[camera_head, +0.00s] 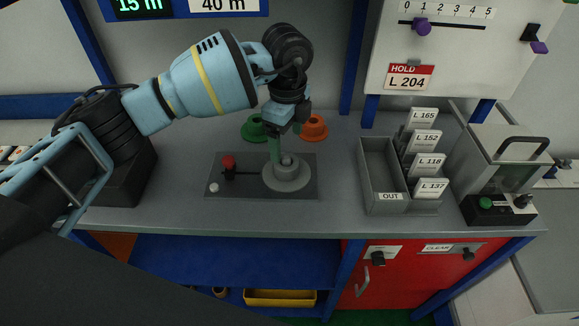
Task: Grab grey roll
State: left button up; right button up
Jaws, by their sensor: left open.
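A grey, disc-shaped piece that looks like the grey roll (287,178) sits on a dark base plate (240,190) on the bench, with a smaller round hub at its centre. My left gripper (284,128) comes in from the upper left and points down above and slightly behind the disc. It is open, and the disc is clear of it. A green upright piece (275,149) shows just below the gripper; I cannot tell whether they touch. My right gripper is out of view.
A green roll (254,127) and an orange roll (314,127) lie behind the gripper. A red knob (229,162) stands on the plate's left part. To the right are a grey OUT tray (378,160), labelled card slots (424,140) and a clear-sided box (505,160).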

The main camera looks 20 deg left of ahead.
aim_at(287, 158)
pick_arm(q)
jog(key=shift+s+f, duration=0.1)
jog(key=shift+f, duration=3.85)
jog(key=shift+c, duration=0.5)
jog(key=shift+r, duration=0.1)
jog(key=c, duration=1)
jog(key=shift+c, duration=0.2)
notch_tip(287, 158, up, 10)
